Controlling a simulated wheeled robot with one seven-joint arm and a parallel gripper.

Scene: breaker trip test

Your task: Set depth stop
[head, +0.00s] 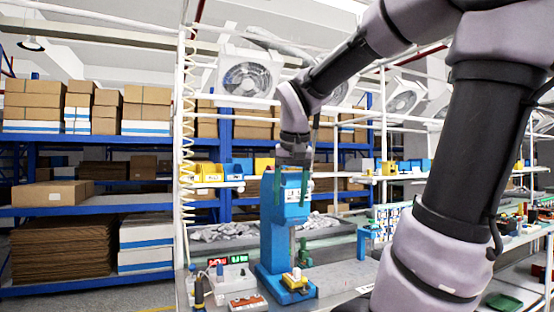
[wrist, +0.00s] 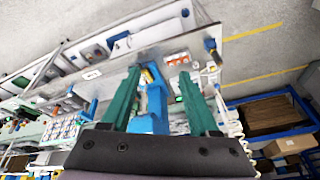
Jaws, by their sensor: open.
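A blue bench press (head: 278,235) stands upright on the workbench, with a white label on its head. A small yellow and white piece (head: 294,278) sits on its blue base. My gripper (head: 291,185) is at the press head, with its green fingers pointing down. In the wrist view my gripper (wrist: 160,73) is open, with nothing held between the fingers. The blue press (wrist: 155,108) shows between and beyond them. I cannot tell whether the fingers touch the press. I cannot make out the depth stop itself; the gripper covers part of the press head.
A box with red and green displays (head: 229,262) stands left of the press, near a dark-handled tool (head: 198,290). Yellow bins (head: 208,171) sit on a shelf behind. A white post (head: 180,130) rises at the bench's left. My arm covers the right side.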

